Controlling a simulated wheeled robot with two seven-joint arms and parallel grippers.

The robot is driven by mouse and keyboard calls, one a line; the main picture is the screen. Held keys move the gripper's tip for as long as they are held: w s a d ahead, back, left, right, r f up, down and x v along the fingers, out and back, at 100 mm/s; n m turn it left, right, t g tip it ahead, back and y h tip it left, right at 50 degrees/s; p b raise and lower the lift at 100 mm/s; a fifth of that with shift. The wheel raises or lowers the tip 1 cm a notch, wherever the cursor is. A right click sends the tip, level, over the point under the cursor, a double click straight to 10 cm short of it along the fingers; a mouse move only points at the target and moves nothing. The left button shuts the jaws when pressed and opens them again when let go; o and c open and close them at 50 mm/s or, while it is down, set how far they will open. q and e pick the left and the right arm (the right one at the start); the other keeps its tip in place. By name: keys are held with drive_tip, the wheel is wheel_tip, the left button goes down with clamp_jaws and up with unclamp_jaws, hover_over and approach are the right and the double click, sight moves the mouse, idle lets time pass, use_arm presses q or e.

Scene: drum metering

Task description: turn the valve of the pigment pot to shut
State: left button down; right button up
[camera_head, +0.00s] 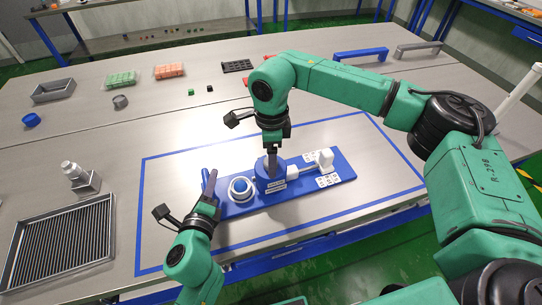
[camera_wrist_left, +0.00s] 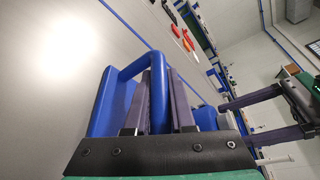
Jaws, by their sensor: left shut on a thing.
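A blue base board (camera_head: 228,209) carries the pot, a blue cylinder (camera_head: 263,169) with a pale label. My left gripper (camera_head: 210,184) is shut on an upright blue handle at the board's left end. In the left wrist view the left fingers (camera_wrist_left: 158,100) close around one bar of this blue handle (camera_wrist_left: 125,72). My right gripper (camera_head: 272,158) points down at the top of the pot. In the left wrist view the right fingers (camera_wrist_left: 238,122) stand apart, but whether they grip anything is unclear. The valve is not clearly visible; the right gripper covers the pot's top.
A white-rimmed round dish (camera_head: 240,188) sits on the board between handle and pot. A white fitting (camera_head: 325,158) and small labelled plates (camera_head: 328,180) are at its right end. A ribbed tray (camera_head: 60,245) stands far left. Blue tape surrounds the work area; table to the right is clear.

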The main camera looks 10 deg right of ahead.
use_arm(q)
drive_tip(key=shift+f, duration=0.1)
use_arm(e)
clamp_jaws()
drive_tip(key=shift+m, duration=0.4)
drive_tip(key=m, duration=0.3)
drive_tip(key=shift+m, duration=0.3)
drive_tip(key=m, duration=0.4)
drive_tip(key=shift+r+m, duration=0.1)
drive_tip(key=shift+m, duration=0.2)
drive_tip(key=m, duration=0.4)
drive_tip(key=shift+a+m, duration=0.1)
drive_tip(key=shift+m, duration=2.4)
